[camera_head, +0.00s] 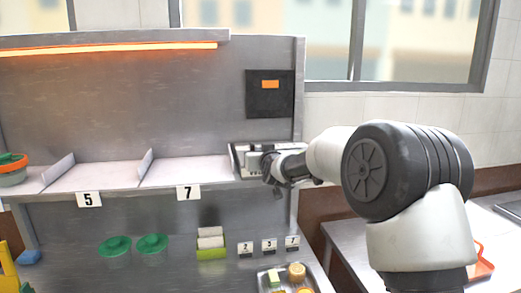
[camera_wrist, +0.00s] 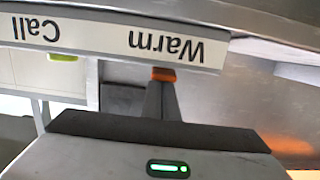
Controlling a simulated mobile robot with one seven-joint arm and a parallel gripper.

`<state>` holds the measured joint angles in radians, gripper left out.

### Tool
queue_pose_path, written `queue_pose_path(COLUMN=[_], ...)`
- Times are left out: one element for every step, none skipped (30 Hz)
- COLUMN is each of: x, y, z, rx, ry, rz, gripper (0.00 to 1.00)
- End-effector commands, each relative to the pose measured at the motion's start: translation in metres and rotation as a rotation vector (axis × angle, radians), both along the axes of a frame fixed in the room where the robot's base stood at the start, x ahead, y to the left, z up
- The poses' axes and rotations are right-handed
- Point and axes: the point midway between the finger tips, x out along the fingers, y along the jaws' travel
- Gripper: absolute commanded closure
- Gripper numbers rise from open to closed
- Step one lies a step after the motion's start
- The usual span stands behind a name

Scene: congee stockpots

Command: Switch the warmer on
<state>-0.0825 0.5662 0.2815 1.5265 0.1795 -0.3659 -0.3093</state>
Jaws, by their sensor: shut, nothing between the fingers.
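The warming shelf (camera_head: 180,170) is a grey metal unit with numbered bays. A long bar (camera_head: 110,47) along its top glows orange. A small control box (camera_head: 240,160) stands at the right end of the shelf. In the wrist view a white label strip (camera_wrist: 110,38) reads "Warm" and "Call", upside down. My gripper (camera_head: 266,165) is at the control box in the head view and partly covers it. In the wrist view its fingers (camera_wrist: 162,95) are together beneath the "Warm" label, with a small orange patch at their tips.
A black panel (camera_head: 270,95) with an orange label is on the back wall. Below the shelf are green lids (camera_head: 152,243), a green holder (camera_head: 211,247) and a tray (camera_head: 262,268) of small items. An orange bowl (camera_head: 12,172) sits far left. Bays 5 and 7 look empty.

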Motion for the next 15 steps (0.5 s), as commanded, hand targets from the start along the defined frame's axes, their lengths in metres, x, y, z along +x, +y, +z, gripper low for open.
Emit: queue_pose_path(x=[0.0, 0.0, 0.0, 0.0, 0.0, 0.0, 0.0, 0.001, 0.0, 0.0, -0.009, -0.019, -0.025, -0.031, -0.04], y=[0.0, -0.001, -0.001, -0.002, -0.002, -0.004, -0.005, -0.006, -0.008, -0.009, -0.012, -0.014, -0.016, -0.018, -0.021], z=[0.001, 0.003, 0.006, 0.01, 0.015, 0.022, 0.028, 0.034, 0.043, 0.05, 0.046, 0.048, 0.05, 0.053, 0.057], rx=[0.0, 0.0, 0.0, 0.001, 0.001, 0.0, 0.0, 0.0, 0.0, -0.001, -0.002, -0.001, -0.002, -0.003, -0.002], ry=[-0.001, -0.001, -0.002, -0.003, -0.004, -0.004, -0.004, -0.004, -0.004, -0.002, -0.003, -0.003, -0.003, -0.003, -0.003], rz=[0.0, 0.0, -0.001, -0.001, -0.001, -0.001, -0.001, -0.001, -0.002, -0.002, -0.002, -0.001, -0.001, -0.002, -0.002], gripper=[1.0, 1.0, 1.0, 1.0, 1.0, 1.0, 1.0, 1.0, 1.0, 1.0, 1.0, 1.0, 1.0, 1.0, 1.0])
